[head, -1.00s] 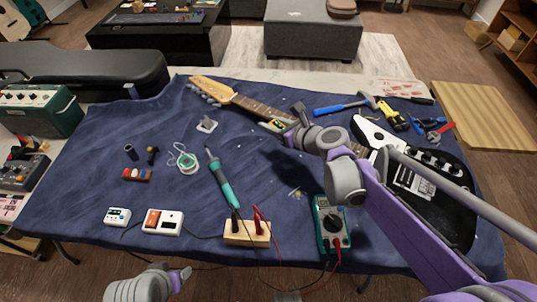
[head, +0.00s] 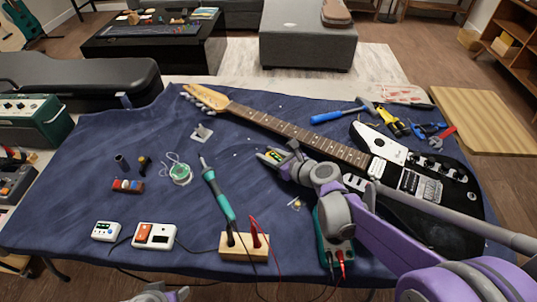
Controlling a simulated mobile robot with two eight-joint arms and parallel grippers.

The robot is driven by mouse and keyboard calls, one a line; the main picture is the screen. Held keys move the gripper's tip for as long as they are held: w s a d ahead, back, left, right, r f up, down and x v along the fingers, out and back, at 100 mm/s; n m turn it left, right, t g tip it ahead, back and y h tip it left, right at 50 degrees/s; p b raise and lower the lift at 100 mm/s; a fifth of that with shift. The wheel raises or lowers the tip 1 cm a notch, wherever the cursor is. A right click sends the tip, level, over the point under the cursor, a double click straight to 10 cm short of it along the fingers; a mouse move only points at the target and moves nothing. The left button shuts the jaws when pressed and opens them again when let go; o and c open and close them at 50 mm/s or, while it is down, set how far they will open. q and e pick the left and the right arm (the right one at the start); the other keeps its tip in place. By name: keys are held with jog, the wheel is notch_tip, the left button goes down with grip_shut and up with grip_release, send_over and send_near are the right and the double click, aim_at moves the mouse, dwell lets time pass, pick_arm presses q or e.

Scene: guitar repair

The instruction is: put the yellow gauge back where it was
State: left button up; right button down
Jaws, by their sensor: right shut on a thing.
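The small yellow gauge (head: 273,156), with a dark greenish face, is in the tips of my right gripper (head: 279,157). The gripper is shut on it, over the blue cloth just on the near side of the guitar neck (head: 297,132). The gripper fingers hide part of the gauge, and I cannot tell whether it touches the cloth. My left gripper (head: 178,293) is only partly in view at the bottom edge, away from the gauge, and its jaws cannot be made out.
The electric guitar lies diagonally across the cloth (head: 75,215). A soldering iron (head: 217,190), a solder spool (head: 180,173) and a wooden block with leads (head: 243,246) lie left of my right arm. My forearm partly covers a multimeter (head: 322,240).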

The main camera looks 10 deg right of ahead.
jog(key=shift+f, duration=0.2)
jog(key=c, duration=0.5)
grip_release()
jog(key=shift+r, duration=0.15)
jog(key=shift+s+d+r, duration=0.1)
jog(key=shift+r, duration=0.1)
jog(key=p+v, duration=0.2)
jog(key=v, duration=0.9)
jog(key=shift+s+d+p, duration=0.25)
jog(key=shift+s+p, duration=0.05)
jog(key=shift+p, duration=0.05)
